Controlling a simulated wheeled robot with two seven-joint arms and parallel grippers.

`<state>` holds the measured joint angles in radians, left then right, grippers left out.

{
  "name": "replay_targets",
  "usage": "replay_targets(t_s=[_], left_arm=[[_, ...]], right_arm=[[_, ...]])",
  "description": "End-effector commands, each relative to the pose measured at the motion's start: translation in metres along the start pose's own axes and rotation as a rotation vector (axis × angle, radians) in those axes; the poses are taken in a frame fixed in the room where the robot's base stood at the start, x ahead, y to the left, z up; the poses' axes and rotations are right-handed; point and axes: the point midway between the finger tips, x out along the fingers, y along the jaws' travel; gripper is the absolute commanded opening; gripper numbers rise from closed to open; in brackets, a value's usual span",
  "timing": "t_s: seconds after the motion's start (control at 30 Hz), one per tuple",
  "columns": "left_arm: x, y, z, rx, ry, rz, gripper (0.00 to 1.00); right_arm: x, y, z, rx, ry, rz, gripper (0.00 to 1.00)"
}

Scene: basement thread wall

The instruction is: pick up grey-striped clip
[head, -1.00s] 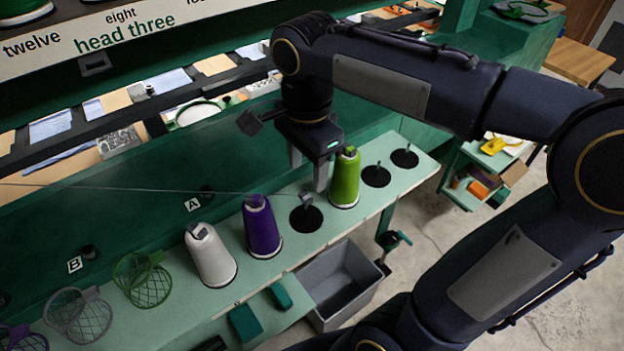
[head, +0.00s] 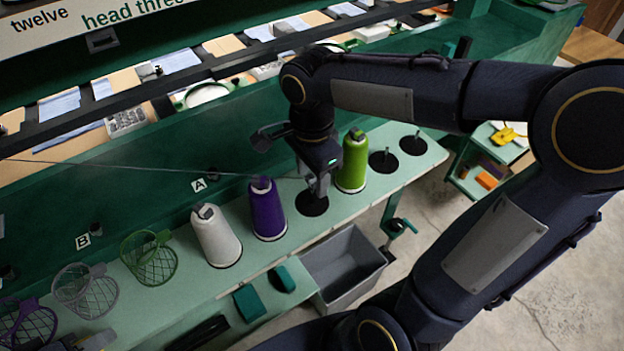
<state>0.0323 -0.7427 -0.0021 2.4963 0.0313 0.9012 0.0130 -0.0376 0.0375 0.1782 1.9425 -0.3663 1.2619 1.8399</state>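A small grey piece (head: 313,188), which looks like the clip, sits at the peg of the empty black disc (head: 312,204) on the pale green shelf. Its stripes are too small to make out, and my fingers partly cover it. A thin thread runs to it from the left. My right gripper (head: 311,176) points down right over it, between the purple and green cones. Its two grey fingers look apart, around or beside the piece; whether they touch it is hard to tell. My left gripper is not in view.
The green cone (head: 353,162) stands close right of my gripper, the purple cone (head: 267,210) and white cone (head: 216,237) to its left. Two empty discs (head: 383,161) lie at right. A grey bin (head: 345,265) sits below the shelf edge. Wire baskets (head: 149,259) are at left.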

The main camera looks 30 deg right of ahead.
Motion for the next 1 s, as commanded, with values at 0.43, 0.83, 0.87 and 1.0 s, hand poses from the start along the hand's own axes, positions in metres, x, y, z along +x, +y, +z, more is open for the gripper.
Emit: replay_targets(t_s=[0.43, 0.83, 0.87, 1.0], left_arm=[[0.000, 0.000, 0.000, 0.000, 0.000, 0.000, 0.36], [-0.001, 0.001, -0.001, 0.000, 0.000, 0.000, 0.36], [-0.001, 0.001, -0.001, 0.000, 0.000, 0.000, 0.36], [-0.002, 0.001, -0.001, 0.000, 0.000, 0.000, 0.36]], right_arm=[[0.000, 0.000, 0.000, 0.000, 0.000, 0.000, 0.00], [-0.015, -0.001, 0.000, 0.000, 0.000, -0.004, 0.00], [-0.018, -0.001, 0.000, 0.000, 0.000, -0.004, 0.00], [-0.042, 0.004, 0.007, -0.004, 0.000, -0.007, 0.00]])
